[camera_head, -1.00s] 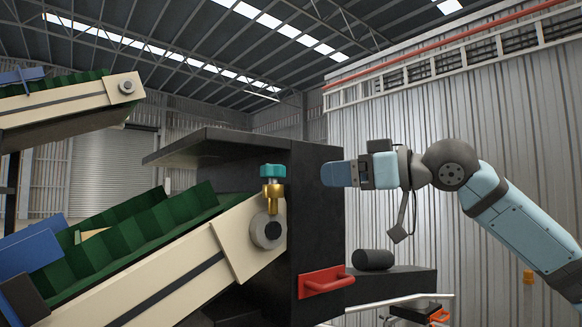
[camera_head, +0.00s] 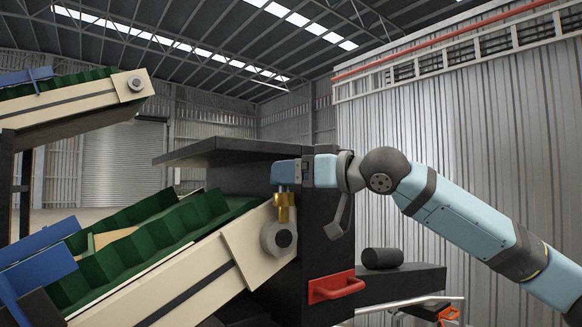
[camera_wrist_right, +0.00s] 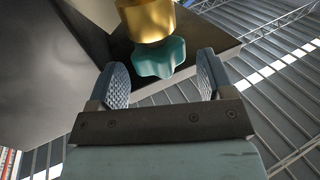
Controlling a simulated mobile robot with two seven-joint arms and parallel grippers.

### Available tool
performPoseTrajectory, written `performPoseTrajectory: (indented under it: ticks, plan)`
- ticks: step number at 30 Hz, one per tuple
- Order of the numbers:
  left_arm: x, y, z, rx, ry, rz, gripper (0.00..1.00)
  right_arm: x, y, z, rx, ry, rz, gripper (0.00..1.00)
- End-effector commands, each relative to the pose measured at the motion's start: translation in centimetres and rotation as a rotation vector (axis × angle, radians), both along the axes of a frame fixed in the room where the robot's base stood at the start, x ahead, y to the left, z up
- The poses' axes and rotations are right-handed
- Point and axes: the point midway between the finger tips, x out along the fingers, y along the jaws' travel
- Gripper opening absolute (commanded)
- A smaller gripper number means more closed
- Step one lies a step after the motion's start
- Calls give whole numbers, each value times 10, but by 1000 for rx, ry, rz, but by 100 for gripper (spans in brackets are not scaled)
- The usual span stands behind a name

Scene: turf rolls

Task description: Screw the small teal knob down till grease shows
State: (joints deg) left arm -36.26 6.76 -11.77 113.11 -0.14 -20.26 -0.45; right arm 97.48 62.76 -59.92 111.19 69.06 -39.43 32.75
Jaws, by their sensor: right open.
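The small teal knob (camera_wrist_right: 160,60) has a lobed rim and sits on a brass cup (camera_wrist_right: 147,19) in the right wrist view. In the head view the brass cup (camera_head: 284,209) stands upright above the roller end of the lower conveyor, and my right gripper hides the knob. My right gripper (camera_head: 286,172) is open at knob height. In the wrist view its two ribbed fingers stand on either side of the knob, with gaps showing, so it is not gripped. My left gripper is out of view.
The cream-sided conveyor (camera_head: 205,272) with green belt slopes up to the roller bearing (camera_head: 279,238). A black housing (camera_head: 325,235) with a red handle (camera_head: 336,286) stands just right. A black cylinder (camera_head: 382,258) lies on a ledge. A dark plate (camera_head: 225,150) juts out above.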

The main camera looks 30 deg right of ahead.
Motion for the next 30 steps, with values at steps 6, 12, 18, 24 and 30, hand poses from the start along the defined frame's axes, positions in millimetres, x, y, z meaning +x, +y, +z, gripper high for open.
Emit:
performPoseTrajectory:
  ticks: [6, 12, 18, 24, 30]
  plan:
    - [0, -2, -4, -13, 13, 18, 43, 7, 5, 0, -2, -1, 0, 74]
    - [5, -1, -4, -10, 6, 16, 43, 7, 4, -1, -1, -1, 0, 72]
    - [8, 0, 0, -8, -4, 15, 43, 7, 4, -1, -1, -1, 0, 26]
    - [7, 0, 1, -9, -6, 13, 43, 7, 5, -1, -2, 0, -6, 25]
    - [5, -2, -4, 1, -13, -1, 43, 6, 6, -4, -2, -1, -57, 25]
